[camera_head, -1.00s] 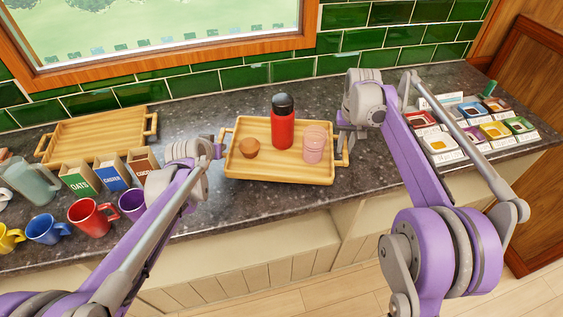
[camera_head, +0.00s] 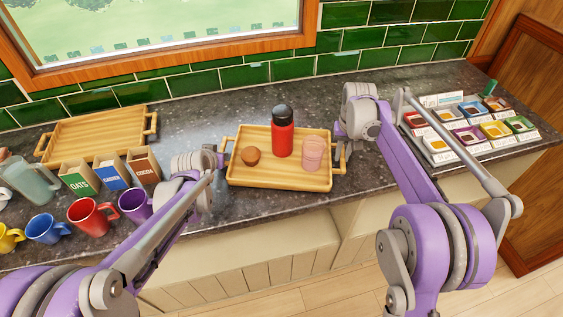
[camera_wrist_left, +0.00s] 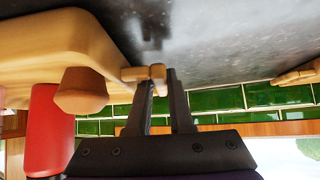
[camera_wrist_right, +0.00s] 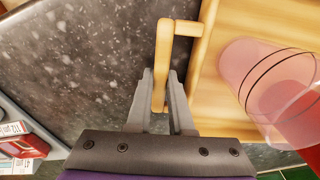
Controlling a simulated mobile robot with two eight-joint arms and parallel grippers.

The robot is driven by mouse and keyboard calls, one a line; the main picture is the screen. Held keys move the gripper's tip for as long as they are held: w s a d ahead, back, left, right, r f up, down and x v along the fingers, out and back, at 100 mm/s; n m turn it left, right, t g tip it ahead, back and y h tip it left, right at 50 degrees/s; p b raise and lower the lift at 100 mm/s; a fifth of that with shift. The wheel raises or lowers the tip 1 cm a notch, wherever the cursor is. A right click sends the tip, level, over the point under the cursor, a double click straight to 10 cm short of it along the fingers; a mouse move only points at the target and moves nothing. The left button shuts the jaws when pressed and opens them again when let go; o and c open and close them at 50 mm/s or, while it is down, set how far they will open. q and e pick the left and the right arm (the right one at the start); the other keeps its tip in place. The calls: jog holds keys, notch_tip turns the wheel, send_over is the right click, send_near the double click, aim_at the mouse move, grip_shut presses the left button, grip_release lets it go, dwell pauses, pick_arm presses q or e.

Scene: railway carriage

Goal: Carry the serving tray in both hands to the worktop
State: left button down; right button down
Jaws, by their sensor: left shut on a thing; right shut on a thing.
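The wooden serving tray (camera_head: 290,184) is level over the worktop (camera_head: 370,180), in the middle of the head view. On it stand a red flask with a dark cap (camera_head: 282,138), a pink cup (camera_head: 312,154) and a brown muffin (camera_head: 250,155). My left gripper (camera_wrist_left: 158,78) is shut on the tray's left handle. My right gripper (camera_wrist_right: 160,85) is shut on the right handle (camera_wrist_right: 163,50). In the head view the arms partly hide both grips. I cannot tell whether the tray touches the worktop.
A second wooden tray (camera_head: 95,137) lies at the back left. Three cartons (camera_head: 112,173), several mugs (camera_head: 93,216) and a jug (camera_head: 32,180) stand at the left. Several small coloured boxes (camera_head: 470,130) are at the right. Bare worktop lies behind and in front of the held tray.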

pick_arm(q)
jog(key=c, duration=1.2)
grip_release()
jog(key=shift+f, duration=0.2)
jog(key=shift+c, duration=0.2)
pick_arm(e)
jog(key=c, duration=1.2)
grip_release()
jog(key=shift+f, duration=0.2)
jog(key=shift+c, duration=0.2)
pick_arm(q)
jog(key=o, duration=0.4)
pick_arm(e)
jog(key=o, duration=0.4)
pick_arm(q)
jog(key=shift+o, duration=0.2)
pick_arm(e)
jog(key=shift+o, duration=0.2)
pick_arm(q)
jog(key=shift+r, duration=0.1)
pick_arm(e)
jog(key=shift+r, duration=0.15)
pick_arm(q)
jog(key=v, duration=1.2)
pick_arm(e)
notch_tip(320, 180, up, 12)
jog(key=shift+s, duration=0.45)
pick_arm(q)
jog(key=shift+a, duration=0.1)
